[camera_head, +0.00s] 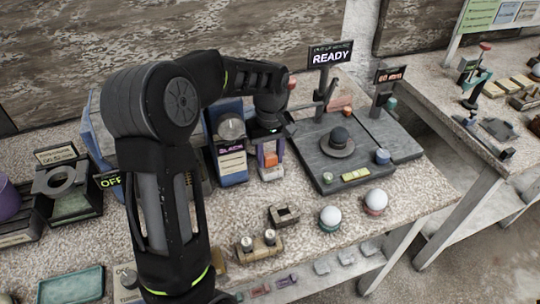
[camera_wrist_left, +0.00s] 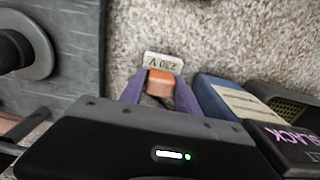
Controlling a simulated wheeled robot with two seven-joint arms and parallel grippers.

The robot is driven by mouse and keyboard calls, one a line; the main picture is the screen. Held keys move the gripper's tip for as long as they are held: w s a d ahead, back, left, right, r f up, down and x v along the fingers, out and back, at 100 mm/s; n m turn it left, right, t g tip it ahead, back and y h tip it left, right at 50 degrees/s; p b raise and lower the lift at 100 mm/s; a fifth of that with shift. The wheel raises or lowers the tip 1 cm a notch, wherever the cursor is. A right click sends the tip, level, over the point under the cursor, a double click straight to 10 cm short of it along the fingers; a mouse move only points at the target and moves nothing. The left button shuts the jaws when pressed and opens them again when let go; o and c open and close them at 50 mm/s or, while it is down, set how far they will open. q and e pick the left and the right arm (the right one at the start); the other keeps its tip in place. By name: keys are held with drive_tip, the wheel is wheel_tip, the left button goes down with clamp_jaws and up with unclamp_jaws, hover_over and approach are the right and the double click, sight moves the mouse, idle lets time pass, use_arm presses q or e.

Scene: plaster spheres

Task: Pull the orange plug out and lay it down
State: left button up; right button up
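The orange plug (camera_head: 270,160) stands at a small socket block on the speckled worktop, beside a blue box. In the left wrist view the plug (camera_wrist_left: 160,84) is in front of a white "230 V" label (camera_wrist_left: 163,63). My left gripper (camera_head: 270,155) points down over it, with purple-grey fingers on either side of the plug. The fingers (camera_wrist_left: 160,90) appear open, with narrow gaps to the plug. Where the plug meets its socket is hidden. My right gripper is out of view.
The blue box (camera_head: 231,165) stands close left of the plug. A dark slab (camera_head: 320,177) with a round knob lies to the right. Two white spheres (camera_head: 330,215) (camera_head: 376,199) sit near the front. Some bare worktop (camera_head: 300,240) shows at the front.

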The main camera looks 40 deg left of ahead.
sight(270, 154)
use_arm(q)
clamp_jaws()
drive_tip(key=shift+c, duration=0.7)
unclamp_jaws()
clamp_jaws()
drive_tip(key=shift+r, duration=0.2)
drive_tip(key=shift+r+p, duration=1.9)
drive_tip(key=shift+r, duration=0.45)
